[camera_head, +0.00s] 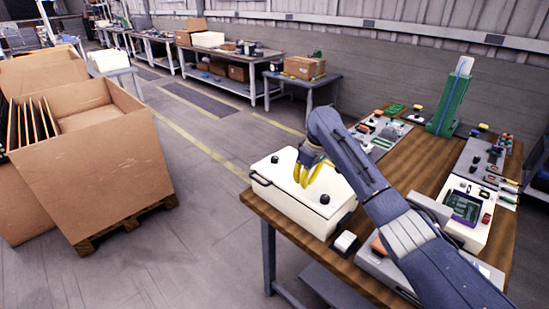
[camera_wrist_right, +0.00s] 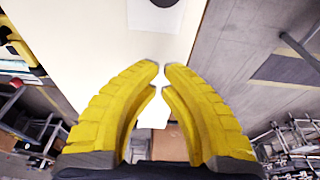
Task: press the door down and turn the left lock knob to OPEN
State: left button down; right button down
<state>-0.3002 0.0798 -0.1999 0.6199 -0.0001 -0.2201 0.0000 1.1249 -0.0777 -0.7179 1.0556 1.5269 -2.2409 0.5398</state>
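A white box (camera_head: 290,205) with a pale lid, or door, on top stands at the left end of the wooden table. One black knob (camera_head: 275,159) is at the lid's far left, another black knob (camera_head: 324,199) at its near right. My right gripper (camera_head: 304,184) points down over the lid between the two knobs, apart from both. In the right wrist view its yellow fingers (camera_wrist_right: 160,67) nearly meet at the tips, with nothing between them. A dark knob (camera_wrist_right: 165,2) is cut by that view's top edge; I cannot tell which one. Knob markings are too small to read. My left gripper is out of view.
The table (camera_head: 400,172) also holds a green stand (camera_head: 449,100), a white tray with a circuit board (camera_head: 466,208) and several small parts. A small white-topped block (camera_head: 345,242) sits near the box. Cardboard boxes (camera_head: 95,160) stand on the floor at left.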

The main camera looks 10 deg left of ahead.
aim_at(303, 190)
jog(key=shift+f, duration=1.8)
